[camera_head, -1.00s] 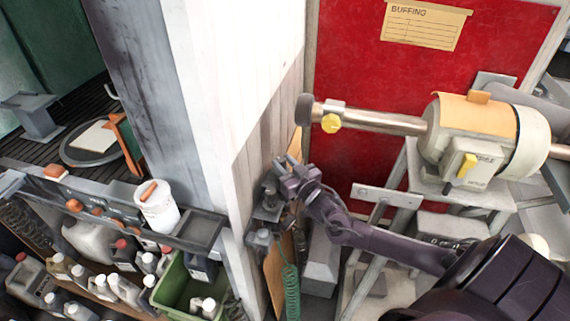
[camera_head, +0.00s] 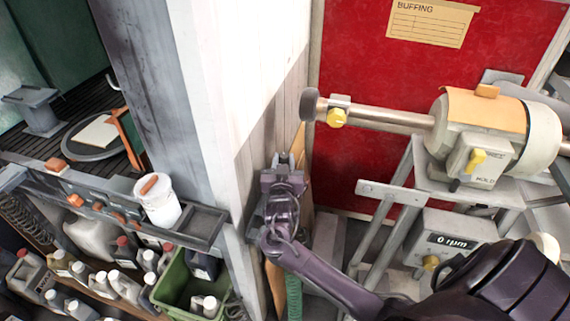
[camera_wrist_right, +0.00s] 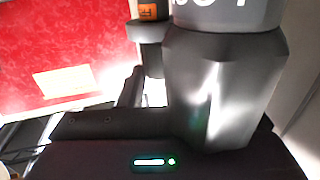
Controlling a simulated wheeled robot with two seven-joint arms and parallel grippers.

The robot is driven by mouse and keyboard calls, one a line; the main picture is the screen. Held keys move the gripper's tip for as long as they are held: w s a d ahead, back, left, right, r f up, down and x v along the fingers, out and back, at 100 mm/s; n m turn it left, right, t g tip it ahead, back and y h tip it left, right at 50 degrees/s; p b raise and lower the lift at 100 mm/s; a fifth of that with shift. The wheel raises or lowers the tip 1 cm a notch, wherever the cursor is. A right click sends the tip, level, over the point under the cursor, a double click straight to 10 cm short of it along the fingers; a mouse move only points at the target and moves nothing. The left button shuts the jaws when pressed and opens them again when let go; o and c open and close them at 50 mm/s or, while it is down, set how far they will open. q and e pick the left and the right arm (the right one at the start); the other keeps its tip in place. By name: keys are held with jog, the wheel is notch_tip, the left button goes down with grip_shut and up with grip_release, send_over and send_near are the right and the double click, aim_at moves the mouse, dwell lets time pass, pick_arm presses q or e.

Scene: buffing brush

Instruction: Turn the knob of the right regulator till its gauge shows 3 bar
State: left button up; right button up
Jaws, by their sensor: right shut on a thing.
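My right gripper (camera_head: 282,172) is at the side of the white post, pointing up the picture, and is shut on the regulator knob. The gripper and wrist cover most of the regulator in the head view. In the right wrist view a grey, tapered round part (camera_wrist_right: 222,85), which looks like the knob, stands close against my gripper's dark jaw (camera_wrist_right: 110,122). Above it is a grey body (camera_wrist_right: 228,14) with white lettering cut off by the frame edge. No gauge face or needle can be read. My left gripper is out of view.
The white post (camera_head: 235,90) is close beside my gripper. To the right are the red panel (camera_head: 370,90) and the buffing machine (camera_head: 480,125), with a 0 rpm display (camera_head: 452,241) below. A shelf with a white tub (camera_head: 158,203) and a green crate (camera_head: 185,285) are left.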

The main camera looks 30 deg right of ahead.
jog(key=shift+w+m+g+h, duration=0.1)
jog(key=shift+m+g+h, duration=0.2)
jog(key=shift+h, duration=0.1)
jog(key=o, duration=1)
jog(key=shift+a, duration=0.1)
jog(key=shift+s+a+f, duration=0.1)
jog(key=shift+s+a, duration=0.1)
jog(key=shift+s, duration=0.15)
jog(key=b+v, duration=0.2)
jog(key=v, duration=0.5)
